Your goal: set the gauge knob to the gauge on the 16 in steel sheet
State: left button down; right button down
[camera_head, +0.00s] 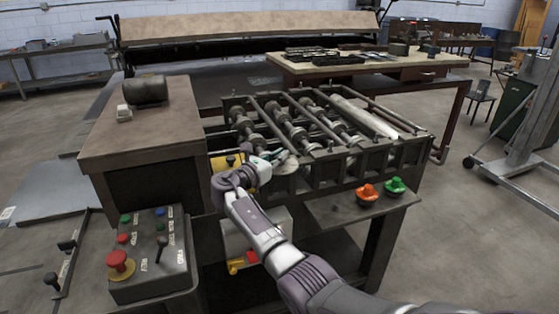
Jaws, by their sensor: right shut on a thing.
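My right gripper (277,158) reaches in from the lower right to the front of the roll-forming machine (318,180). Its fingers are shut on a small part at the machine's front left corner, which I take to be the gauge knob; fingers and wrist mostly hide it, and its setting cannot be read. A yellow part (222,166) shows just left of the wrist. A flat grey sheet (45,190) with a small white label lies at the far left; I cannot read the label or tell its size. My left gripper is not in view.
A control box (150,255) with a red stop knob and several buttons stands at the lower left. Orange (367,193) and green (395,186) buttons sit on a shelf right of my arm. A brown cabinet (150,130) stands left of the machine.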

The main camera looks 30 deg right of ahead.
dwell(0.4)
jog(key=c, duration=1.2)
grip_release()
jog(key=v, duration=1.2)
